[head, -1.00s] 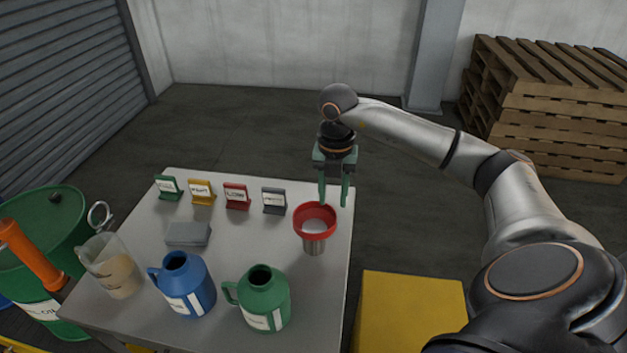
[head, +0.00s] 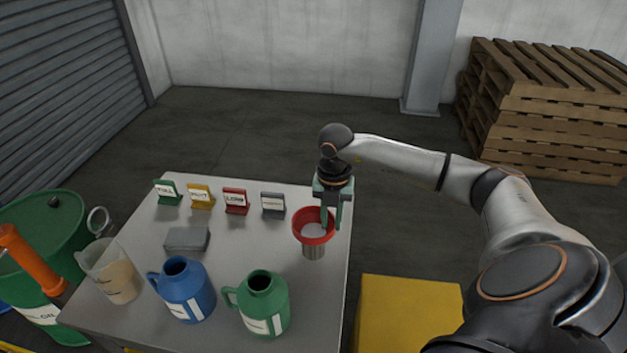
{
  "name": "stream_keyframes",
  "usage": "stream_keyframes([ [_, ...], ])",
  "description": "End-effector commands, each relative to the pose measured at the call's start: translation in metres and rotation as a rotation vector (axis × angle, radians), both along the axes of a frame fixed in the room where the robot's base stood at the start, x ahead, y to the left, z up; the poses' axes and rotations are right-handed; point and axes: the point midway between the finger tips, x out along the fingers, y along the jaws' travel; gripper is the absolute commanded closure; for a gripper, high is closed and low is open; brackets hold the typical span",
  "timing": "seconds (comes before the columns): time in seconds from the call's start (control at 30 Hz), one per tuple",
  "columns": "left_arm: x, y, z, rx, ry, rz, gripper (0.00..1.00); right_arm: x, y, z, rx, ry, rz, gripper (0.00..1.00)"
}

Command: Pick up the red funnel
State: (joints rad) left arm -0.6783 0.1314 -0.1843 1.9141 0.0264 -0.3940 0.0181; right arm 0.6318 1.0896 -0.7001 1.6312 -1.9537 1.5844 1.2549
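My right gripper (head: 331,220) comes down over the funnel's right rim from above. Its two green fingers are apart. One finger reaches down inside the funnel's mouth and the other is at the outer right side of the rim. I cannot tell whether either finger touches the rim. My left gripper is not in view.
On the grey table (head: 230,255) stand a blue jug (head: 182,290), a green jug (head: 263,303), a clear beaker (head: 112,271), a grey block (head: 186,239) and several small signs (head: 236,201). A green drum (head: 45,228) is at left, a yellow box (head: 410,315) at right.

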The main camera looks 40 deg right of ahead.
Motion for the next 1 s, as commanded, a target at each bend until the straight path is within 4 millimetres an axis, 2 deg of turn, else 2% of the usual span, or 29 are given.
stream_keyframes([
  [0.03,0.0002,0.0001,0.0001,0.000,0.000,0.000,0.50,0.0001,-0.0001,0.0003,0.000,0.000,0.000,0.83],
  [0.2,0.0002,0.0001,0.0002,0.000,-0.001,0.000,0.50,0.0001,-0.0001,0.0004,0.000,0.000,0.000,1.00],
  [1.0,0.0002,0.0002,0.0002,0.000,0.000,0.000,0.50,0.0000,-0.0002,0.0005,-0.001,-0.001,0.000,1.00],
])
